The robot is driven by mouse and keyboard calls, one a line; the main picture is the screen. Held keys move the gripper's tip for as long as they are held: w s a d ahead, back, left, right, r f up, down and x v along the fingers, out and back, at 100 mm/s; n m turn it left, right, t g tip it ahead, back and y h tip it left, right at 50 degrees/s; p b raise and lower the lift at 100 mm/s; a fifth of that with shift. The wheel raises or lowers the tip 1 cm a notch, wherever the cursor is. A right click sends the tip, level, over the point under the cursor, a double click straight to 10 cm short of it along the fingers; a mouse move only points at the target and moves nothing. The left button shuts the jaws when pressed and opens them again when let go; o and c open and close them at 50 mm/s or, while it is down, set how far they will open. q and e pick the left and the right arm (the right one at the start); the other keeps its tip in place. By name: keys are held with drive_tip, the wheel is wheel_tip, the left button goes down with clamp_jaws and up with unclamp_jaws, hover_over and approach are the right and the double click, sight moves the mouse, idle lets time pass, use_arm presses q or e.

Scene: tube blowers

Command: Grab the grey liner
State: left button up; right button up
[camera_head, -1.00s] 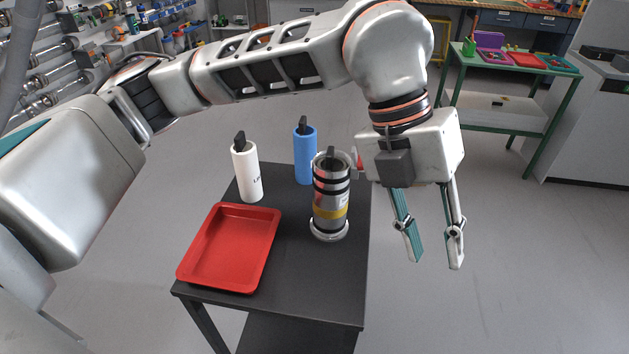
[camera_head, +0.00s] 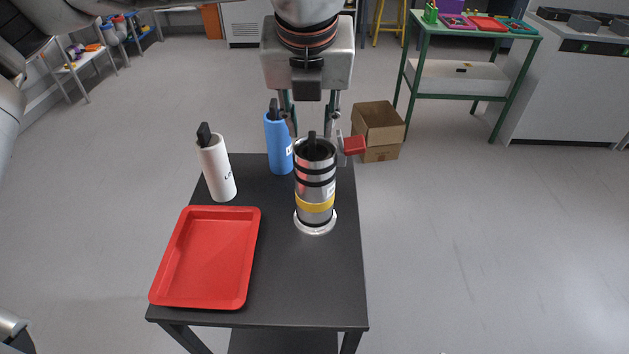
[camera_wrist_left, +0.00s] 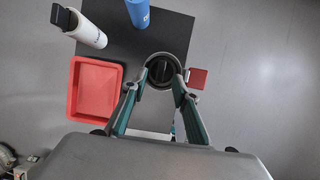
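A metal cylinder (camera_head: 315,190) with black bands and a yellow band stands upright on the dark table. A dark grey handle (camera_head: 312,143) sticks up from its open top; this looks like the top of the grey liner, with the rest hidden inside the cylinder. In the left wrist view the round mouth shows the dark grey liner top (camera_wrist_left: 161,71) inside. My left gripper (camera_head: 310,118) is open and empty, pointing down above and behind the cylinder's top. In the left wrist view its fingertips (camera_wrist_left: 157,90) spread to either side near the mouth. My right gripper is not in view.
A white bottle-like cylinder (camera_head: 217,170) and a blue one (camera_head: 278,147) with dark handles stand at the table's back. A red tray (camera_head: 207,258) lies front left. A red block (camera_head: 354,145) juts beside the cylinder top. A cardboard box (camera_head: 378,125) stands behind on the floor.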

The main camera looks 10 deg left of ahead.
sight(312, 137)
use_arm(q)
drive_tip(key=x, duration=0.4)
drive_tip(key=shift+w, duration=0.1)
drive_tip(key=shift+r, duration=0.1)
clamp_jaws()
